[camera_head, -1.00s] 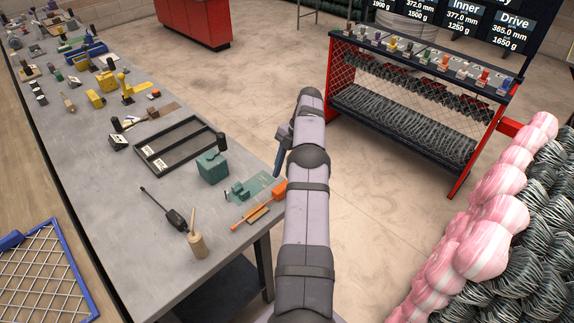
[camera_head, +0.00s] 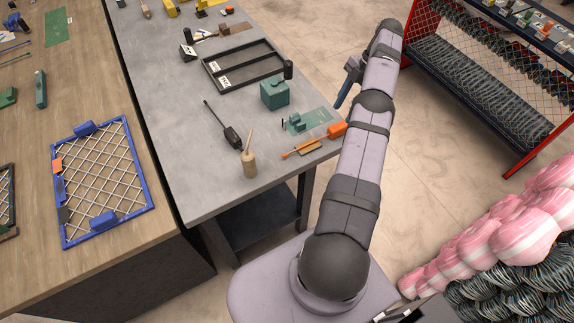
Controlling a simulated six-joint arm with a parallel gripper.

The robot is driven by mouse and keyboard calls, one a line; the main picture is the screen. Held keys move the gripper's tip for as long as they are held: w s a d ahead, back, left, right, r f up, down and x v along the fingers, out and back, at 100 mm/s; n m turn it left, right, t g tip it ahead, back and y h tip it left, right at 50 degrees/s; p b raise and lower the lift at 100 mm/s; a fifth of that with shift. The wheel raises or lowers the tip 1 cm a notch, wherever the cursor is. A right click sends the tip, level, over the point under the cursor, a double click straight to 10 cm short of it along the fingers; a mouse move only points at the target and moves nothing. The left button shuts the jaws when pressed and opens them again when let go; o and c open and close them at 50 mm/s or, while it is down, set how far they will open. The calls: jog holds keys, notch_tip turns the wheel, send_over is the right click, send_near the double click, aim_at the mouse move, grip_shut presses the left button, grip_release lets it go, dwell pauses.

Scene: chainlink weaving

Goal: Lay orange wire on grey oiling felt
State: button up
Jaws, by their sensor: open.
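I cannot clearly pick out an orange wire. My gripper (camera_head: 346,97) is partly hidden by my arm. It hangs beyond the bench's right edge, apart from the bench things, and I see nothing held in it.
The grey bench (camera_head: 200,192) also holds a green box (camera_head: 275,94), a black tray frame (camera_head: 210,72), a black-handled tool (camera_head: 231,136) and a wooden mallet (camera_head: 249,162). A blue-framed mesh (camera_head: 150,190) lies on the wooden table. A red-framed rack (camera_head: 541,160) stands right.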

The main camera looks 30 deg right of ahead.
jog(key=w+a+r+m+h, duration=0.1)
jog(key=a+r+m, duration=0.35)
jog(key=a, duration=0.55)
jog(key=w+a+r+m+h, duration=0.2)
jog(key=a+r+m, duration=0.25)
jog(key=a, duration=0.65)
jog(key=s+a+f+m, duration=0.1)
jog(key=s+a+m, duration=0.3)
jog(key=s+a, duration=0.3)
jog(key=s+a+f+m+h, duration=0.1)
jog(key=s+a+m, duration=0.3)
jog(key=s+a, duration=0.4)
jog(key=s, duration=0.5)
jog(key=shift+s+f+m, duration=0.3)
jog(key=shift+s+f, duration=0.1)
jog(key=shift+f, duration=0.1)
notch_tip(320, 180, down, 18)
jog(key=b, duration=1.8)
jog(key=shift+f+b, duration=0.25)
jog(key=shift+b, duration=0.15)
jog(key=shift+d+r, duration=0.1)
jog(key=shift+r, duration=0.05)
